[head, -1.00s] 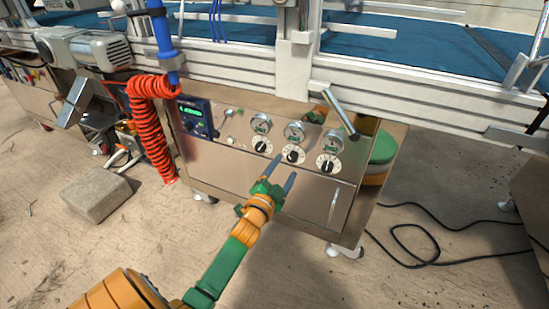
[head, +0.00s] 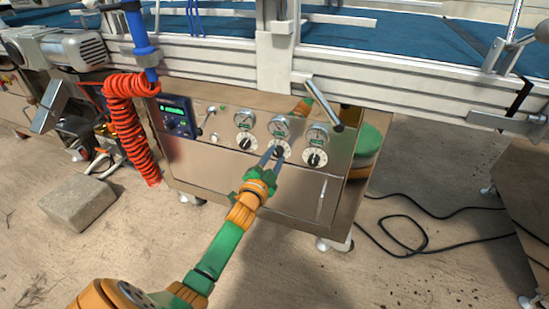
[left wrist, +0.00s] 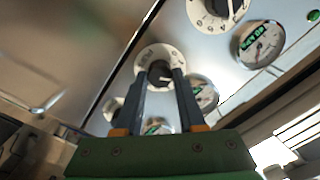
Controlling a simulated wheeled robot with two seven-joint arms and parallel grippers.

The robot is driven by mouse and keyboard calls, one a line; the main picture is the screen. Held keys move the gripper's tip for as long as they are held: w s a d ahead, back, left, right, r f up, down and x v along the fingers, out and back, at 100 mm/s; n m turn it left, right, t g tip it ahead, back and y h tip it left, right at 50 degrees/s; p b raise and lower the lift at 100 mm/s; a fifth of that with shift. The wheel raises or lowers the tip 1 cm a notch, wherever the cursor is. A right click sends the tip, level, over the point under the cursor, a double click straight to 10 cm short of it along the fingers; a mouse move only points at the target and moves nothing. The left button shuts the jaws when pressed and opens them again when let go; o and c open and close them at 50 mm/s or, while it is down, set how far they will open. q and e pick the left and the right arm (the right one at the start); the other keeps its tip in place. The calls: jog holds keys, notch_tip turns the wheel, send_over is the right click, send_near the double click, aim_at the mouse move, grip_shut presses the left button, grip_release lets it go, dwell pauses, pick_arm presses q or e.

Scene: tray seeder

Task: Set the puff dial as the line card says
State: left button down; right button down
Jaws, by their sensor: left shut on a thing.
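The steel control panel (head: 218,153) carries three black knobs on white dials, each below a round gauge. My left gripper (head: 272,155) is shut on the middle dial's black knob (head: 281,151). In the left wrist view its two dark fingers (left wrist: 162,82) stand either side of that knob (left wrist: 160,70), inside the white dial ring (left wrist: 149,54). The left dial (head: 245,142) and right dial (head: 314,158) are free. The gauge above the middle dial (head: 279,127) shows a green label too small to read. No line card can be made out. My right gripper is not in view.
A blue-framed display (head: 176,117) and a coiled red hose (head: 128,130) are left of the dials. A grey metal bar (head: 324,104) juts out above the right dial. A concrete block (head: 78,201) and black cable (head: 405,235) lie on the floor.

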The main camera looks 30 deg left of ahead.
pick_arm(q)
jog(key=shift+n, duration=0.3)
jog(key=shift+n+p, duration=0.85)
jog(key=shift+n, duration=0.35)
jog(key=shift+n+p, duration=0.65)
jog(key=shift+n, duration=0.85)
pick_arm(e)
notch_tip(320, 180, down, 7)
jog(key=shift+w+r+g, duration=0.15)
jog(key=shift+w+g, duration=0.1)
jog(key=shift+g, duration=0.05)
pick_arm(q)
jog(key=c, duration=0.5)
grip_release()
